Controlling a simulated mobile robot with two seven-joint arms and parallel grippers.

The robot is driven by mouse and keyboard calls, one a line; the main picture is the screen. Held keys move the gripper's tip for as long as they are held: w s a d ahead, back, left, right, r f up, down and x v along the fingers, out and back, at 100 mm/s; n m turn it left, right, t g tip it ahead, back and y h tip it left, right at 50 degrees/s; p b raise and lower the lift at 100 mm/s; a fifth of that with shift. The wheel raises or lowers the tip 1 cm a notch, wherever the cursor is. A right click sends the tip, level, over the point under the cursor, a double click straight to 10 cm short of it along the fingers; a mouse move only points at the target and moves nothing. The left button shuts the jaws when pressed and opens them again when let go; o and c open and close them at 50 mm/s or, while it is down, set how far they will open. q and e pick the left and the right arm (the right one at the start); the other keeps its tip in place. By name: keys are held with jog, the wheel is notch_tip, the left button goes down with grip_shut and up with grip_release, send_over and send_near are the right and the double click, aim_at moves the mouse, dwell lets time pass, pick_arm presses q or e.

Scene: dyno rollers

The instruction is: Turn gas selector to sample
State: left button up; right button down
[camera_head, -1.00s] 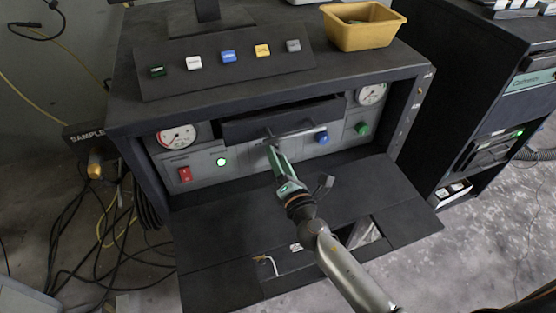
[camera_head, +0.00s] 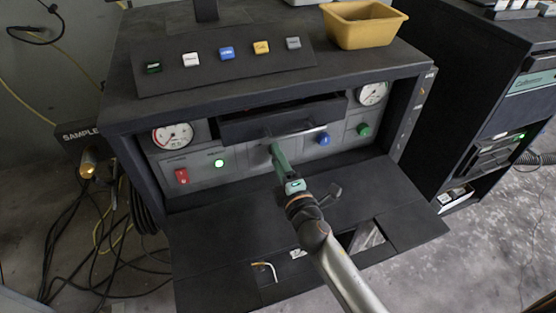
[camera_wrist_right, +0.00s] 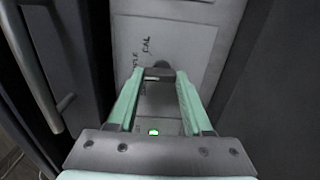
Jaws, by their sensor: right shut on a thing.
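The gas selector (camera_wrist_right: 160,65) is a small dark grey knob on a light grey panel in the right wrist view. The tips of my right gripper (camera_wrist_right: 158,75) are shut on it, one green finger on each side. Lettering reading "CAL" (camera_wrist_right: 146,45) shows beside the knob, with another label only partly readable. In the head view my right gripper (camera_head: 275,151) reaches the panel below the drawer handle, and hides the knob there. The knob's exact pointing direction is hard to tell. My left gripper is not in view.
A dark drawer (camera_head: 240,128) with a bar handle juts out just above my right gripper. A red switch (camera_head: 181,176), blue knob (camera_head: 324,139) and green knob (camera_head: 363,130) share the panel. The lowered flap (camera_head: 215,223) lies below my arm.

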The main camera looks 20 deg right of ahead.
dwell(0.5)
jog(key=shift+c, duration=1.6)
grip_release()
